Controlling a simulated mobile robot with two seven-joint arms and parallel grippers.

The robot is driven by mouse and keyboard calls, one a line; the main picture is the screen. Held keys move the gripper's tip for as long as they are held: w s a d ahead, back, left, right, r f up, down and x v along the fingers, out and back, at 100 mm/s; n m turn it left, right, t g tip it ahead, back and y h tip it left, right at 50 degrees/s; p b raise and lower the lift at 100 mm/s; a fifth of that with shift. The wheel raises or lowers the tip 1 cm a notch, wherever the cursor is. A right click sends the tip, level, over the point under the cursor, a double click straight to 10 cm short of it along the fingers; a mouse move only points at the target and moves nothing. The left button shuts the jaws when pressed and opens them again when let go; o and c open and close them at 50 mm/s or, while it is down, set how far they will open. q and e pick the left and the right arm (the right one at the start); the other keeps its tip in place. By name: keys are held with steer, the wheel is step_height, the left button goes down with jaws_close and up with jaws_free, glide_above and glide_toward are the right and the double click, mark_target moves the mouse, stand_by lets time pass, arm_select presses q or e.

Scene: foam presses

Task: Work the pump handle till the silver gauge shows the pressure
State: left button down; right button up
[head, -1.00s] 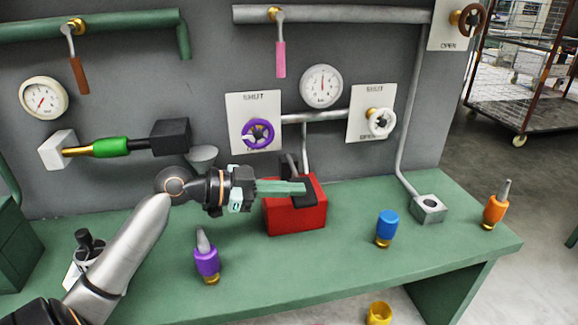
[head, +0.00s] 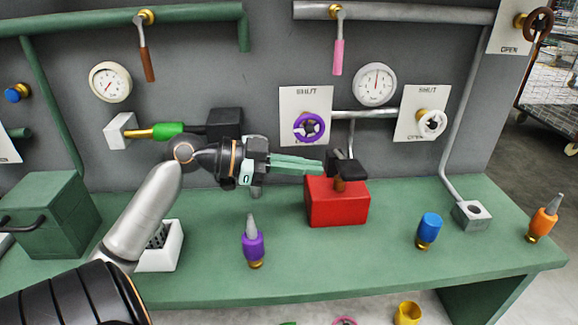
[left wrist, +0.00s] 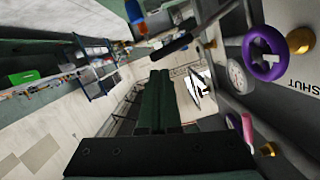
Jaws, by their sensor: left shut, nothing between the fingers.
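The red pump box (head: 338,204) stands on the green bench with a black handle part (head: 346,166) on top. The silver gauge (head: 376,84) hangs on the wall above it, its needle pointing about straight up; its numbers are too small to read. My left gripper (head: 321,167) is shut and empty, its green fingers pointing right, with the tips close to the left side of the black handle part. I cannot tell whether they touch. In the left wrist view the shut fingers (left wrist: 158,78) show beside a black bar (left wrist: 172,47). My right gripper is out of view.
A purple handwheel (head: 309,127) and a white handwheel (head: 432,123) sit on wall plates above the bench. Purple (head: 253,243), blue (head: 428,230) and orange (head: 543,220) bottles stand on the bench. A second gauge (head: 110,82) is at left. The bench front is mostly clear.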

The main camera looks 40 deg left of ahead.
arm_select(q)
steer(key=shift+v, duration=1.65)
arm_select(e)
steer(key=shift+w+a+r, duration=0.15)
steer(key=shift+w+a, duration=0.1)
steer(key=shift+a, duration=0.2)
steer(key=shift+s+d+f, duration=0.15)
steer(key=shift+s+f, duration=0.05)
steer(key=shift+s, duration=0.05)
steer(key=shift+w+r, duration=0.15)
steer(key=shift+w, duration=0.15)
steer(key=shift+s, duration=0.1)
